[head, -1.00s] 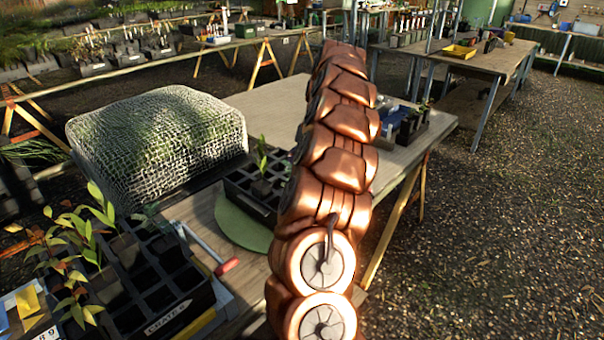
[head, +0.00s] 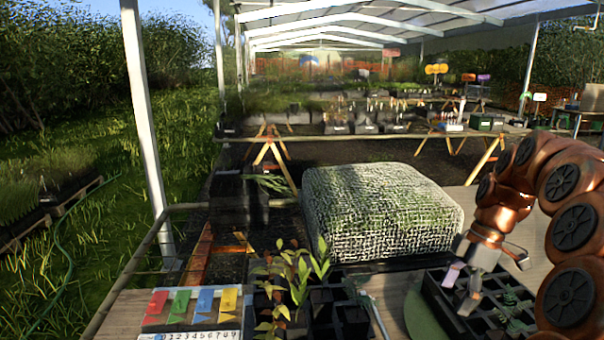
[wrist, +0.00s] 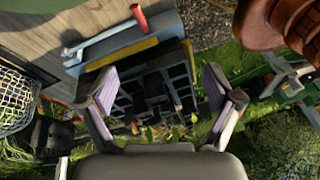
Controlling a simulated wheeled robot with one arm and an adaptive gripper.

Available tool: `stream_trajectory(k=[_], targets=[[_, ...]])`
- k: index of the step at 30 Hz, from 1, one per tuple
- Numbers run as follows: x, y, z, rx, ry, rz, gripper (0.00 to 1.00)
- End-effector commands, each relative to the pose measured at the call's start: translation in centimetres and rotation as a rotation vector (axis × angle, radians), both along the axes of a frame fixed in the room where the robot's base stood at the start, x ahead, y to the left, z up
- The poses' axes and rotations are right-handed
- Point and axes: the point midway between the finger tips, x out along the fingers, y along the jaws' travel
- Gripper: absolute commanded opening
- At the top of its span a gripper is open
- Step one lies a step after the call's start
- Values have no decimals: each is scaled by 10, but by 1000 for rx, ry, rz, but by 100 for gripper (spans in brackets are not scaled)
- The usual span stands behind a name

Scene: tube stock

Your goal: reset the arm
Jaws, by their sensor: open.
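My gripper (head: 484,280) is at the right of the head view, on my copper-coloured arm. Its fingers are spread and hold nothing. In the head view it appears in front of the small black tray (head: 436,304), partly covering it. In the wrist view my gripper (wrist: 160,92) shows two fingers wide apart, with a black cell tray (wrist: 133,90) beyond them and nothing between the tips.
A mesh-covered mound (head: 380,212) stands on the bench behind the tray. Leafy seedlings (head: 298,275) rise from a cell tray at the front. Coloured cards (head: 192,302) lie left of it. A white post (head: 147,125) stands at left. A red handle (wrist: 139,18) shows in the wrist view.

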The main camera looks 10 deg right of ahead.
Motion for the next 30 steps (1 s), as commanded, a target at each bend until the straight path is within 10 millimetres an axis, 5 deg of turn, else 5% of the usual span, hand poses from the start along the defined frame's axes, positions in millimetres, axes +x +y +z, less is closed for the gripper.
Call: stream_trajectory(k=[6,15,21,30], targets=[[-27,71,14,-74,82,-145,90],[-86,143,12,-195,177,-407,90],[-134,173,2,-279,221,-617,90],[-209,193,-25,-390,259,-974,90]])
